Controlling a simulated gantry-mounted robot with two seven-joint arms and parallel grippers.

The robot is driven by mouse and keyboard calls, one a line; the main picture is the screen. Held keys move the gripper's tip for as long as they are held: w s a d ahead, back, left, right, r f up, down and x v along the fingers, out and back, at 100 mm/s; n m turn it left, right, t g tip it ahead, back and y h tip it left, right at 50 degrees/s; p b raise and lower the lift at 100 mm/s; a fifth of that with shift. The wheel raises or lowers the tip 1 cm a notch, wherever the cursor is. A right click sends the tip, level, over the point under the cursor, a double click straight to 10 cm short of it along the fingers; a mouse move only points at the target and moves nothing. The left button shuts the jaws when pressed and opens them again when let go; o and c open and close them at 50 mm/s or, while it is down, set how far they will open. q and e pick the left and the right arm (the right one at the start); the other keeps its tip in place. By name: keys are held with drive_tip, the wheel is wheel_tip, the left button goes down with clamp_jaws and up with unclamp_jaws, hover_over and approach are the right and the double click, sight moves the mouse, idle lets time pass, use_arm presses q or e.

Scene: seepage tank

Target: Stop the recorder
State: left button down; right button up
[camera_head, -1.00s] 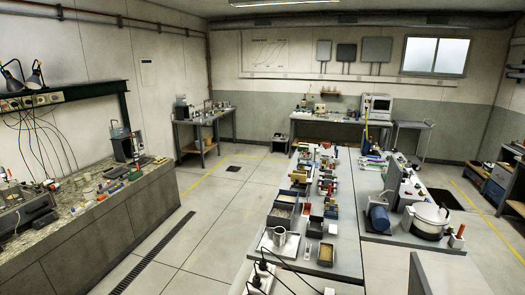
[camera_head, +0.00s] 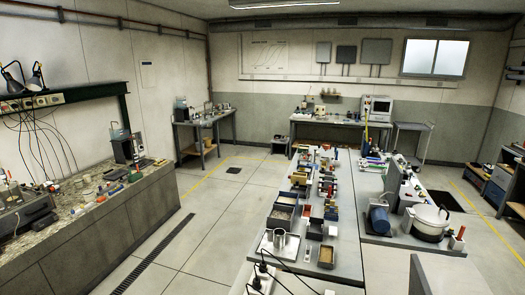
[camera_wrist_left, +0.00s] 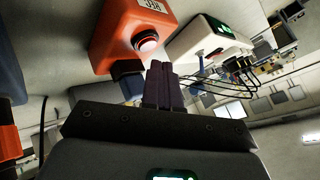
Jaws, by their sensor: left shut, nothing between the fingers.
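My left gripper (camera_wrist_left: 160,85) shows in the left wrist view with its dark fingers together and nothing between them. Just beyond the fingertips is an orange box (camera_wrist_left: 112,32) with a printed label and a round, pale-lit button with a red rim (camera_wrist_left: 148,41). The fingertips look close to the button, but I cannot tell whether they touch it. To the right of the orange box is a white device (camera_wrist_left: 205,38) with a green display. I cannot tell for sure which of these is the recorder. Neither gripper shows in the head view.
Dark cables (camera_wrist_left: 208,82) loop beside the white device. An orange-and-black object (camera_wrist_left: 10,140) is at the left edge of the wrist view. In the head view, a long bench (camera_head: 318,258) crowded with small items stands mid-room, with open floor (camera_head: 205,225) to its left.

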use_arm(q)
drive_tip(key=shift+f, duration=0.15)
idle(0.3)
drive_tip(key=shift+f+b, duration=0.3)
drive_tip(key=shift+f, duration=0.35)
idle(0.5)
drive_tip(key=shift+r, duration=0.15)
drive_tip(key=shift+r+p, duration=0.5)
drive_tip(key=shift+r, duration=0.2)
